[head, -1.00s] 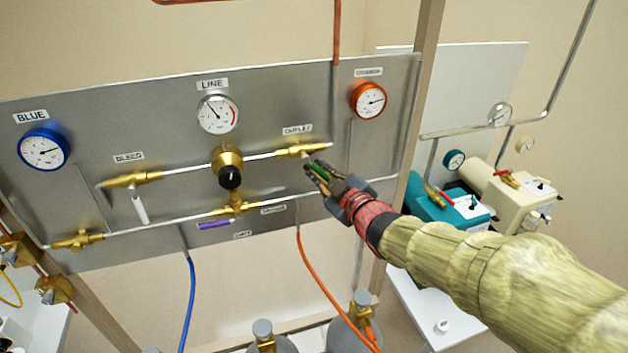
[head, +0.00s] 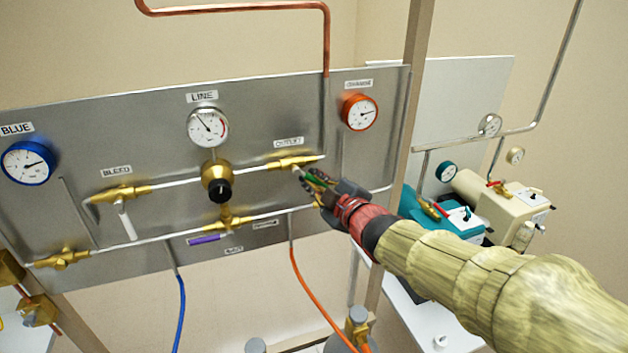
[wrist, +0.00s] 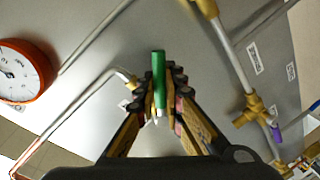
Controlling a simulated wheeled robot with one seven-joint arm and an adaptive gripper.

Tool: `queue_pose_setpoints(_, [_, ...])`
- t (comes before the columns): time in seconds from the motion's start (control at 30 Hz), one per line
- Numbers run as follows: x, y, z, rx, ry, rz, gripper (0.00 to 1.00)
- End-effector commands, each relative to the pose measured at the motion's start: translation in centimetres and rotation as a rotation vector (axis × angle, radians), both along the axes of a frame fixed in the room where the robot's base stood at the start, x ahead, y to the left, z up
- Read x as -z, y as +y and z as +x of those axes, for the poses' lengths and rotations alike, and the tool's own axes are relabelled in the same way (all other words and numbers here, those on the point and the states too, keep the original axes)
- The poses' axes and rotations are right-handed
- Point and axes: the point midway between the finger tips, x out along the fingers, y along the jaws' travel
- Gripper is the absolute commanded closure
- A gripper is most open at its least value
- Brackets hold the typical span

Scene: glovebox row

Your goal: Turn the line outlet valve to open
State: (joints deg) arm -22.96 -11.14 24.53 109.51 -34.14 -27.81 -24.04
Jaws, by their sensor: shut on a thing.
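The outlet valve (head: 293,162) is a brass body on the upper pipe of the grey panel, under the OUTLET label (head: 288,142). Its green handle (wrist: 158,75) stands between my fingertips in the wrist view. My gripper (head: 312,180) is shut on this handle, just below and right of the valve body in the head view. The handle slants down and right from the valve there, mostly covered by my fingers. In the wrist view my gripper (wrist: 160,95) hides most of the valve body; a brass end (wrist: 128,80) shows to the left.
The line gauge (head: 208,127) and brass regulator (head: 217,182) are left of the valve. The orange gauge (head: 360,112) is at upper right. A bleed valve (head: 120,193) with white handle and a purple handle (head: 202,239) are on the panel. A post (head: 408,130) stands close right.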

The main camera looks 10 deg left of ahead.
Motion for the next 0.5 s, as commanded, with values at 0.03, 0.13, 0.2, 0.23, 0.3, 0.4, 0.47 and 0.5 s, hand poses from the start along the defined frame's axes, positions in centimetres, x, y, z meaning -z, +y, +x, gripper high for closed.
queue_pose_setpoints(0.03, [0.03,0.01,0.00,0.000,0.000,0.000,0.89])
queue_pose_setpoints(0.13, [0.03,0.01,0.00,0.000,0.001,0.001,0.83])
queue_pose_setpoints(0.2, [0.03,0.02,-0.01,0.000,0.001,0.001,0.79])
queue_pose_setpoints(0.23, [0.03,0.02,-0.01,0.000,0.001,0.001,0.77])
queue_pose_setpoints(0.3, [0.02,0.01,0.00,0.000,0.001,0.001,0.73])
queue_pose_setpoints(0.4, [0.00,0.02,0.00,0.000,0.001,0.001,0.73])
queue_pose_setpoints(0.47, [-0.01,0.01,0.01,-0.001,0.000,0.001,0.73])
queue_pose_setpoints(0.5, [-0.02,0.02,0.00,-0.001,0.000,0.001,0.73])
